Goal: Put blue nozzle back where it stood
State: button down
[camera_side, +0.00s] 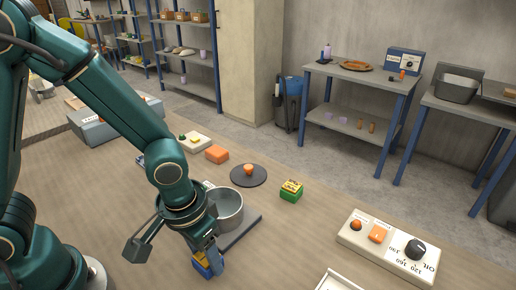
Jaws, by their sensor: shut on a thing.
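My gripper (209,259) points down near the front middle of the table, just in front of the grey pot (228,209). It is shut on the blue nozzle (210,269), a small blue piece with some yellow by it. The fingers cover part of the nozzle, and I cannot tell whether it touches the table. The place where it stood cannot be made out.
A grey plate (241,232) lies by the pot. Behind are a dark disc (237,178) with an orange piece, an orange block (217,154) and a green-yellow block (291,191). A control panel (365,253) stands right; a white tray (334,283) lies at the front.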

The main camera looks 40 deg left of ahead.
aim_at(199, 262)
jog(key=shift+f, duration=0.15)
jog(key=shift+c, duration=1.4)
grip_release()
notch_tip(199, 262, up, 12)
jog(key=s, duration=0.1)
jog(key=s+a+r+t, duration=0.3)
jog(key=a, duration=0.3)
jog(key=shift+s+a+t, duration=0.2)
jog(key=shift+a+t, duration=0.05)
jog(key=shift+t, duration=0.15)
jog(key=shift+s+a, duration=0.15)
jog(key=shift+a, duration=0.1)
jog(key=shift+c, duration=1.2)
